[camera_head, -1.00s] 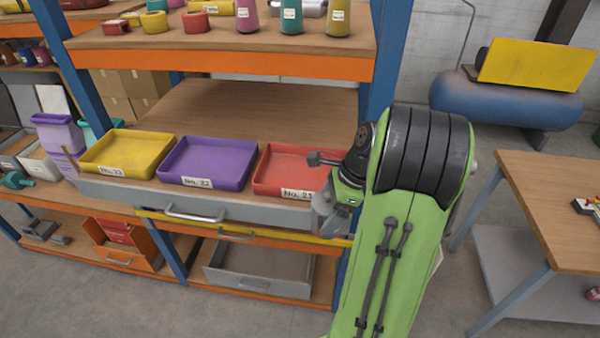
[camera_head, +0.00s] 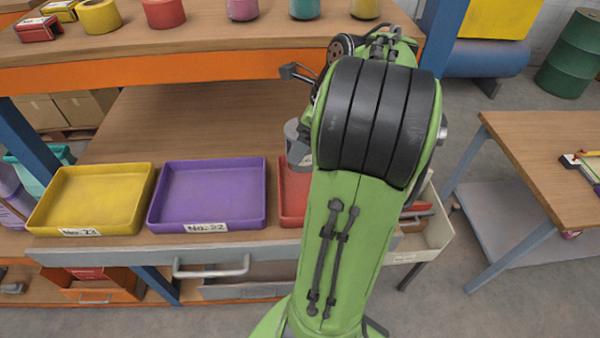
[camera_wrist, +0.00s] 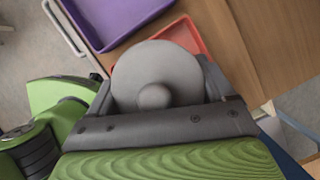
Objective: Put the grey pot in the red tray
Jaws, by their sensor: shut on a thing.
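The grey pot (camera_wrist: 157,72) is between the fingers of my gripper (camera_wrist: 160,88) in the wrist view, with its round top and knob facing the camera. My gripper is shut on it. In the head view a small part of the grey pot (camera_head: 297,142) shows beside my arm, which hides most of my gripper. The red tray (camera_head: 291,190) is mostly hidden behind my arm. In the wrist view the red tray (camera_wrist: 187,36) shows partly behind the pot, which appears above it; I cannot tell the height.
A purple tray (camera_head: 208,195) and a yellow tray (camera_head: 92,198) stand left of the red tray on the wooden shelf. An upper shelf (camera_head: 200,65) with pots and tape rolls overhangs behind. A drawer handle (camera_head: 211,268) sticks out in front. A wooden table (camera_head: 555,150) stands at right.

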